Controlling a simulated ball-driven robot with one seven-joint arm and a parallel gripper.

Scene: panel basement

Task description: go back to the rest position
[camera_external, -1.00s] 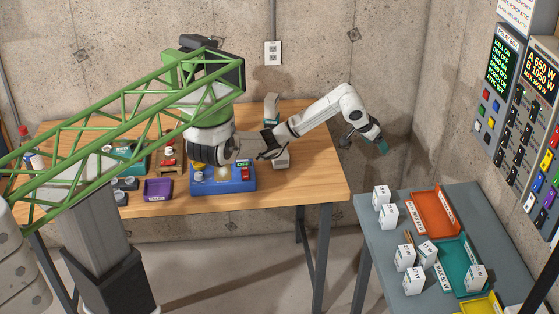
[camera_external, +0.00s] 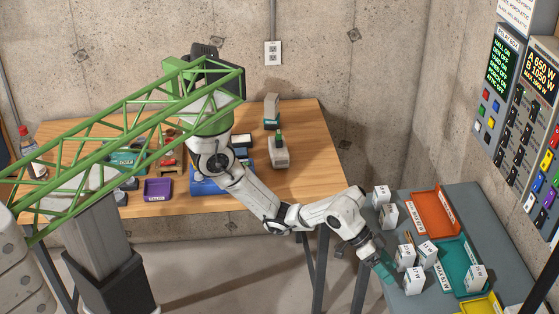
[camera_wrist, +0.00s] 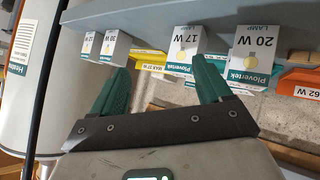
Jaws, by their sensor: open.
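My gripper (camera_external: 386,268) is open and empty. It hangs at the left edge of the grey side table (camera_external: 480,212), left of the white lamp boxes, at the end of my arm stretched to the lower right. In the wrist view its two green fingers (camera_wrist: 161,78) are spread, with nothing between them. Beyond the fingers there stand a 17 W lamp box (camera_wrist: 184,55), a 20 W lamp box (camera_wrist: 250,57) and smaller boxes at the left. I cannot tell whether a finger touches the table edge.
The side table also holds an orange tray (camera_external: 417,197), a teal tray (camera_external: 443,243) and a yellow tray (camera_external: 482,304). The wooden bench (camera_external: 313,150) carries a blue unit (camera_external: 208,187), a purple tray (camera_external: 158,189) and a grey-white device (camera_external: 279,154). A control panel stands at the right.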

